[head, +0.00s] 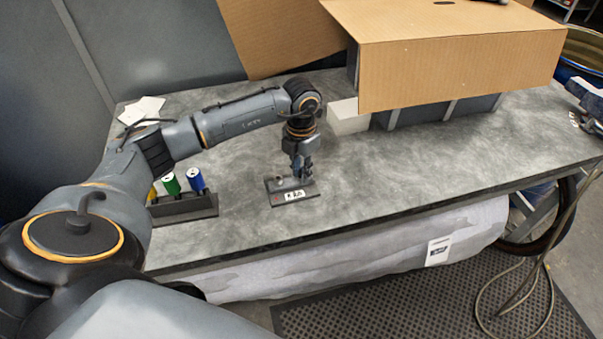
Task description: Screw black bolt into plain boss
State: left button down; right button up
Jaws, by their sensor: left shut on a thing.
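My left gripper (302,175) points down over a small dark block (311,193) with a white label (294,195) on its front. The block lies flat on the grey table. The left gripper is shut on a small dark thing, in keeping with the black bolt, at the block's top. The fingers hide most of it, so I cannot tell how deep it sits or whether it is in the plain boss. A low raised round part (283,183) shows on the block left of the fingers. I do not make out my right gripper.
A dark rack (185,208) with blue (196,180), green (171,184) and yellow-topped pieces stands left of the block. A large cardboard box (460,70) and a white block (348,117) stand behind. The table (400,170) is clear to the right. A grey-blue object (588,98) is at the right edge.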

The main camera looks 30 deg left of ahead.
pick_arm(q)
jog(key=shift+m, duration=0.7)
jog(key=shift+f+m+b, duration=0.2)
jog(key=shift+m+b, duration=0.55)
jog(key=shift+m, duration=0.05)
jog(key=shift+w+a+m+b, duration=0.1)
jog(key=shift+m+b, duration=0.4)
jog(key=shift+m, duration=0.7)
jog(key=shift+r+m, duration=0.2)
jog(key=shift+m, duration=0.1)
